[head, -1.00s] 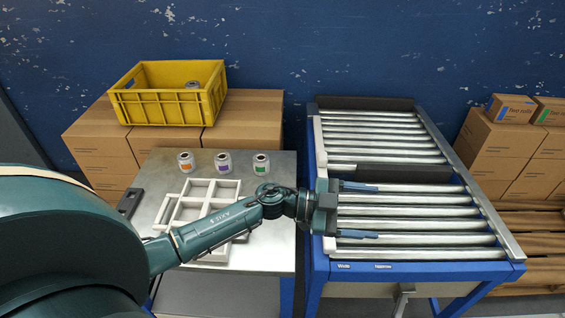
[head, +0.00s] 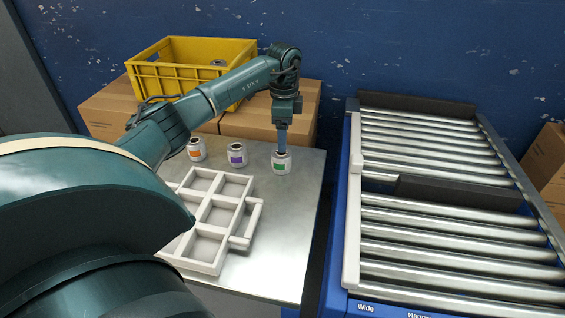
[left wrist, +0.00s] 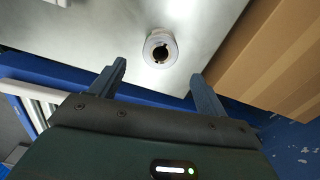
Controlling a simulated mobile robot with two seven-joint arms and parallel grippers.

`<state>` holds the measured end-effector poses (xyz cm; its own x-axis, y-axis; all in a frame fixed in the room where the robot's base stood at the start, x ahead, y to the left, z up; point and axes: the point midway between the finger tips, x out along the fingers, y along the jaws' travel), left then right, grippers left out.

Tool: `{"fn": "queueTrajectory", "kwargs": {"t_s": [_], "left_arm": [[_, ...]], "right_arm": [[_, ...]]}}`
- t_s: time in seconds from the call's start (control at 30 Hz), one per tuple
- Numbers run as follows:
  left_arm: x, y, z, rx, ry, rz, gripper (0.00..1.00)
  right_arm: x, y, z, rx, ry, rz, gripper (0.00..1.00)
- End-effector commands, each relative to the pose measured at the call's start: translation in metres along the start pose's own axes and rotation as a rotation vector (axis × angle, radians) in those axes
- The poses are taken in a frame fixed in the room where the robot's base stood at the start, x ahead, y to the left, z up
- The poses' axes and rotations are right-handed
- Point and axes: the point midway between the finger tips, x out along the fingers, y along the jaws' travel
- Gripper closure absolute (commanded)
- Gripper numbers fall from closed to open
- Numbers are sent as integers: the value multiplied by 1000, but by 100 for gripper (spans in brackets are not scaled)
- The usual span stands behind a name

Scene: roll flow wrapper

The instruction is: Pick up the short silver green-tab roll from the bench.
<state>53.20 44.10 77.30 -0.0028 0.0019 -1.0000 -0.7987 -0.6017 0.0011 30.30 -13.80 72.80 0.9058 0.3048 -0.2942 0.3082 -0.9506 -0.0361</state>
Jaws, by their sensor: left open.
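The short silver green-tab roll (head: 281,163) stands upright on the bench (head: 262,262), the rightmost of three rolls along its back. My left gripper (head: 282,142) points down at this roll in the head view, its fingers overlapping the roll's top. In the left wrist view the roll (left wrist: 160,48) shows its dark core hole, ahead of the gap between my open left fingertips (left wrist: 160,70). Nothing is between the fingers. The green tab is hidden in that view. My right gripper is not in view.
An orange-tab roll (head: 196,149) and a purple-tab roll (head: 237,154) stand to the left. A white divided frame (head: 246,242) lies in front. A yellow crate (head: 160,77) sits on cardboard boxes (head: 110,108) behind. A roller conveyor (head: 450,215) stands at right.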

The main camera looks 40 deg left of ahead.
Motion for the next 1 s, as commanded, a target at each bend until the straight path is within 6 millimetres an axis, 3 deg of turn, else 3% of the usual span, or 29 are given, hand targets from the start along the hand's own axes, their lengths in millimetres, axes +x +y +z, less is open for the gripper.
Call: {"fn": "queueTrajectory", "kwargs": {"t_s": [0.1, 0.37, 0.63, 0.87, 1.0], "left_arm": [[16, 0, 0, 2, 1, 1, 25], [32, 0, 2, 3, 1, 0, 25], [70, 1, 7, 3, 3, 0, 25], [72, 1, 7, 4, 3, -1, 25], [72, 1, 7, 4, 3, -1, 34]], "right_arm": [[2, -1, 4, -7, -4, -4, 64], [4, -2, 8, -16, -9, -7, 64], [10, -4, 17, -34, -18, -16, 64], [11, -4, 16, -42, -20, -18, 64], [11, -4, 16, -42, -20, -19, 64]]}}
